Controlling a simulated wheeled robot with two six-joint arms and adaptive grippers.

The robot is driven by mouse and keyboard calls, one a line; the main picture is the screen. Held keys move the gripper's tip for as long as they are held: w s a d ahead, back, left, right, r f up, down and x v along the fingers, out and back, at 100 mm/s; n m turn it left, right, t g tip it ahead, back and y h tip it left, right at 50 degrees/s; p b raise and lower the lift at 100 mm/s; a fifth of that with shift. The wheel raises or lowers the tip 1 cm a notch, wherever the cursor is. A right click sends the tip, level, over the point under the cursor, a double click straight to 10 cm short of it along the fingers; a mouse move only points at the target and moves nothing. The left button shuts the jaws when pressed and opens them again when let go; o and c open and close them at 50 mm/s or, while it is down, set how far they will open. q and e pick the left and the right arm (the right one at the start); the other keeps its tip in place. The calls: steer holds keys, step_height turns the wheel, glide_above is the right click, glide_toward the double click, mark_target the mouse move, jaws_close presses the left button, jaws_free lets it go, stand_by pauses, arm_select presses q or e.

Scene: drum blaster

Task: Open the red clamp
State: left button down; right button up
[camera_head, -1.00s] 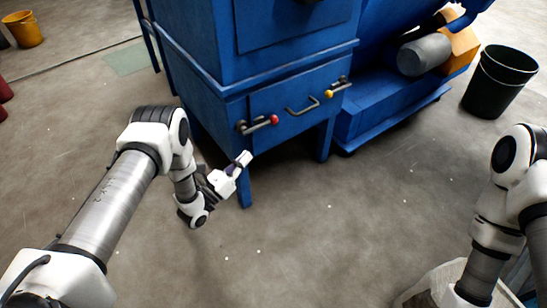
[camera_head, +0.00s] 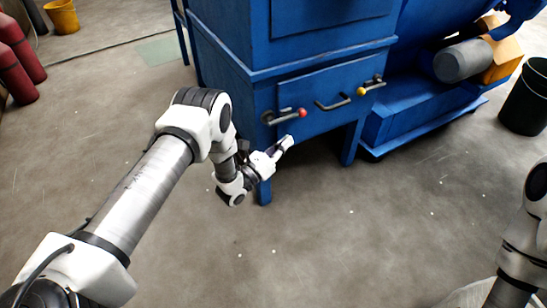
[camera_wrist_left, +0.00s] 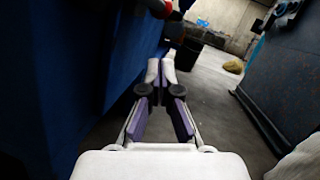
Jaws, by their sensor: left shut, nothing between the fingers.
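The red clamp (camera_head: 302,113) is a dark lever with a red knob on the front of the blue machine, left of the drawer-like handle. Its lever lies roughly level, pointing right. In the left wrist view, part of a red knob (camera_wrist_left: 174,15) shows at the top, above the fingers. My left gripper (camera_head: 287,142) is just below the red knob, apart from it, in front of the blue panel. Its fingertips (camera_wrist_left: 160,72) are together with nothing between them. My right arm shows at the right edge, but its gripper is out of view.
A second clamp with a yellow knob (camera_head: 361,91) and a dark pull handle (camera_head: 333,103) sit on the same panel (camera_head: 310,85). A black bin (camera_head: 526,98) stands at the right. A yellow bucket (camera_head: 62,17) and red cylinders (camera_head: 18,62) are at the far left. The floor in front is clear.

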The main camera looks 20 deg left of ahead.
mark_target(287, 118)
arm_select(q)
steer(key=w+r+b, duration=0.1)
steer(key=w+r, duration=0.1)
steer(key=w+d+r, duration=0.1)
steer(key=w+r, duration=0.1)
steer(key=shift+w+b, duration=0.1)
steer(key=shift+b, duration=0.3)
steer(key=shift+f, duration=0.1)
